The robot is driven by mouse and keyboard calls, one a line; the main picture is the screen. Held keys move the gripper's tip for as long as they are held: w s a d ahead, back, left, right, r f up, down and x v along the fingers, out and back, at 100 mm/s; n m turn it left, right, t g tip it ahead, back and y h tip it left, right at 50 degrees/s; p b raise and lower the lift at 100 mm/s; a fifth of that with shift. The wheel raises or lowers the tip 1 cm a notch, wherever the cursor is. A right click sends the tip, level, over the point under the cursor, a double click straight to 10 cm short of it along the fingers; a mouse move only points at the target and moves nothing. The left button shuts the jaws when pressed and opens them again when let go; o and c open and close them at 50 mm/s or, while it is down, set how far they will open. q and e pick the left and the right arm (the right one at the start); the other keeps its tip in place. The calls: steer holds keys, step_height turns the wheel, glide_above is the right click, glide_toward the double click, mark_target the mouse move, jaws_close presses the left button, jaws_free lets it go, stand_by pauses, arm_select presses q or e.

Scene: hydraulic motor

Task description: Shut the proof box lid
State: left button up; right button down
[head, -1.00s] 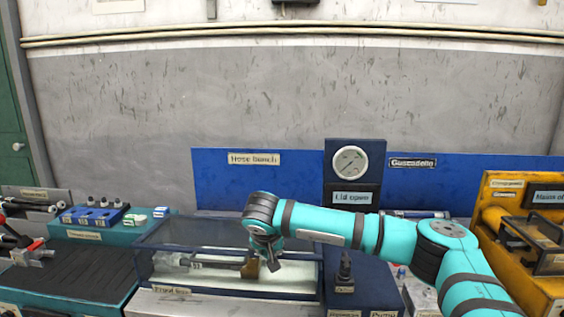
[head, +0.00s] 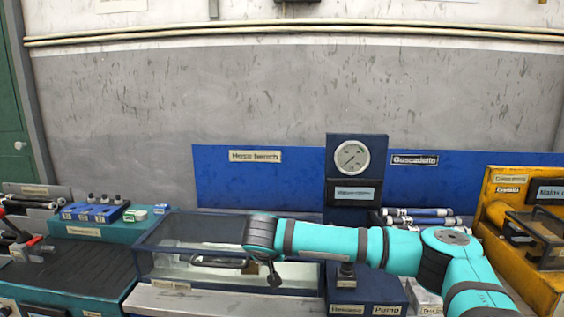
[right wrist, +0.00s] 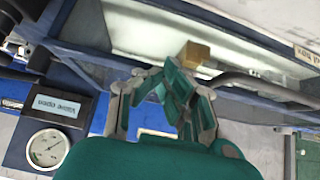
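The proof box (head: 145,265) is a dark-framed glass box at the lower centre of the head view. My right gripper (head: 274,277) is over the front right of the box. In the right wrist view the gripper (right wrist: 160,82) has its fingertips together with nothing visible between them. A brass block (right wrist: 194,55) shows beyond the fingers, and a dark bar (right wrist: 262,87) runs beside them. My left gripper is not in view.
The pump block (head: 370,293) is right of the box. A teal bench (head: 75,270) is at left, a yellow unit (head: 530,270) at right.

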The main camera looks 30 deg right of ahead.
step_height(320, 180, up, 4)
steer(key=p, duration=0.3)
arm_select(q)
steer(key=b, duration=0.3)
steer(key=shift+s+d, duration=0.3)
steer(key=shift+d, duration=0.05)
arm_select(e)
steer(key=s+a+f, duration=0.3)
steer(key=s+a, duration=0.2)
steer(key=s, duration=0.3)
steer(key=shift+a+f, duration=0.2)
steer(key=shift+f, duration=0.1)
